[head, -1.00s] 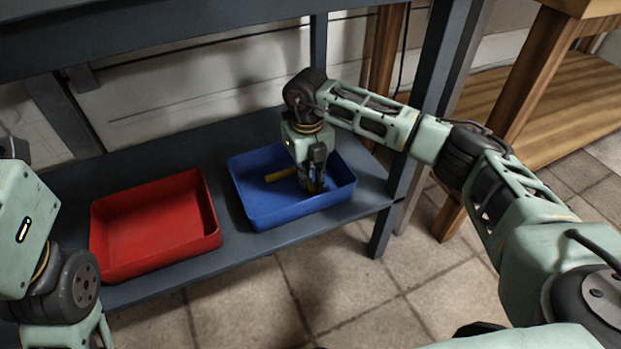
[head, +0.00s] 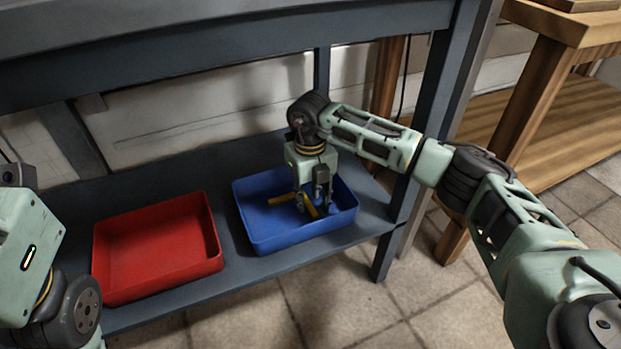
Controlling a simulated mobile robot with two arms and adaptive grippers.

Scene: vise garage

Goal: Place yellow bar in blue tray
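The blue tray (head: 262,233) stands on the grey shelf, right of centre. A yellow bar (head: 282,199) lies in it to the left of my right gripper. A second yellow piece (head: 311,208) shows low between the fingers. I cannot tell whether the two pieces touch. My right gripper (head: 312,207) points down into the tray with its fingers spread. It is open and appears to hold nothing. Its fingers hide part of the tray floor. Only links of my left arm show at the left edge; my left gripper is out of view.
An empty red tray (head: 160,250) stands left of the blue tray on the shelf (head: 232,245). The bench top hangs over the shelf, and a bench leg (head: 405,190) stands right of the blue tray. A wooden table (head: 545,30) is at the right.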

